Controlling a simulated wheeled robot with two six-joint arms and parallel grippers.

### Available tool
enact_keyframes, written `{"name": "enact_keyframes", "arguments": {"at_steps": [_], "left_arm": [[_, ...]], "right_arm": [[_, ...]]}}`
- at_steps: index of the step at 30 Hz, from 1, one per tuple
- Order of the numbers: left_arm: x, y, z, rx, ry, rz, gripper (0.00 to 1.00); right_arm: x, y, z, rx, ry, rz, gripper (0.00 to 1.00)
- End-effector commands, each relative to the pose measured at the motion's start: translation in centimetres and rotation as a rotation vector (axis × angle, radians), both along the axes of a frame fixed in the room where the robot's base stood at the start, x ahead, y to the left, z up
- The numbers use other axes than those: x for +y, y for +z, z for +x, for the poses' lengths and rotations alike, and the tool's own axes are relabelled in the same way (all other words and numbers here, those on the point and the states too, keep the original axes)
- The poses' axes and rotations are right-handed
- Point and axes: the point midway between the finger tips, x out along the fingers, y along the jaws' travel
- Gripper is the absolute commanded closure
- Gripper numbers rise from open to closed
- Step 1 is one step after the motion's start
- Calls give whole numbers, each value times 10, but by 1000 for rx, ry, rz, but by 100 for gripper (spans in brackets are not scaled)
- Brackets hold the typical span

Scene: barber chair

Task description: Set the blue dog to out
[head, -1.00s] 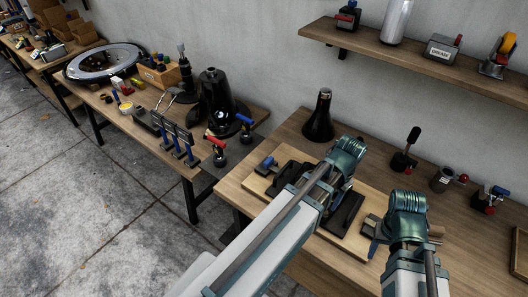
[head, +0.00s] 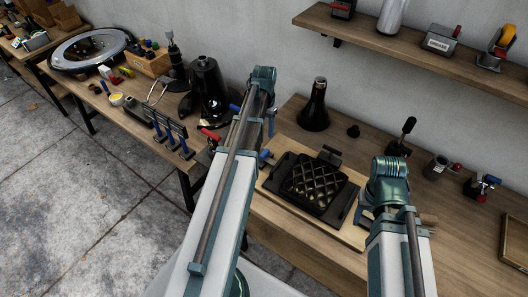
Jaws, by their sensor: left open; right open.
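A small blue-ended part (head: 265,157), which may be the blue dog, sits at the left edge of a wooden board (head: 277,184). Its exact setting is too small to tell. A black plate with a raised grid (head: 318,184) lies on the board in a dark frame. My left gripper (head: 263,114) is open and empty, above and behind the blue-ended part and apart from it. My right gripper (head: 378,214) is open near the board's right edge; its arm hides part of that edge, and I cannot tell whether it touches anything.
A black-handled lever (head: 402,135) and a clamp (head: 482,187) stand to the right. The left bench holds clamps and a black machine (head: 207,88). A shelf (head: 400,40) hangs above.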

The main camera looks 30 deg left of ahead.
Motion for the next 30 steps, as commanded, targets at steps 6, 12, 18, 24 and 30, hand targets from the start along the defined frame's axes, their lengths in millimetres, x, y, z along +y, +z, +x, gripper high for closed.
{"name": "enact_keyframes", "arguments": {"at_steps": [6,12,18,24,30], "left_arm": [[0,-28,0,0,0,0,45],[0,-57,0,0,0,0,45],[-1,-85,0,0,0,0,45],[-1,-113,0,0,0,0,45],[-1,-130,0,0,0,0,45]], "right_arm": [[0,-28,0,0,5,-1,45],[0,-57,0,0,7,-1,45],[0,-85,0,0,6,-1,45],[0,-113,0,0,4,-1,45],[0,-130,0,0,4,-1,45]]}}
